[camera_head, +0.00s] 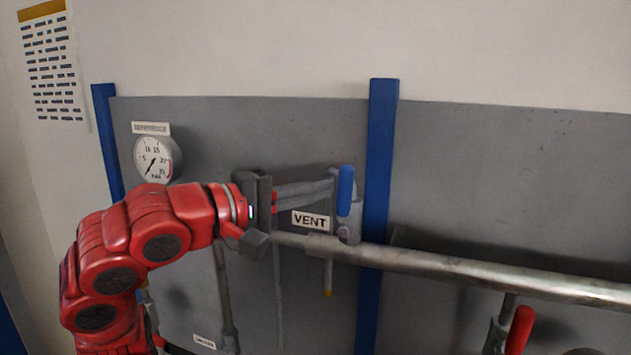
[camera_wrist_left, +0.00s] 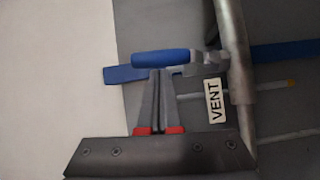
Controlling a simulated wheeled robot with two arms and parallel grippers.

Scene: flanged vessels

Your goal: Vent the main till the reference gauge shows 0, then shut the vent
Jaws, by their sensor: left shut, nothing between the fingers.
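The reference gauge (camera_head: 155,159) hangs at upper left in the head view. Its needle points to the lower left, below the 5 mark; the exact reading is too small to tell. The vent valve's blue handle (camera_head: 345,190) stands upright, crosswise to the main pipe, above the VENT label (camera_head: 310,220). It also shows in the left wrist view (camera_wrist_left: 165,58), lying across the fingertips' front. My left gripper (camera_head: 333,187) is shut and empty, its fingertips close beside the handle. I cannot tell whether they touch. My right gripper is not in view.
The metal main pipe (camera_head: 460,267) runs rightward from below the VENT label. A short yellow-tipped pipe (camera_head: 328,275) points down beneath the vent. A red handle (camera_head: 520,330) is at lower right. A blue post (camera_head: 378,180) stands just right of the vent.

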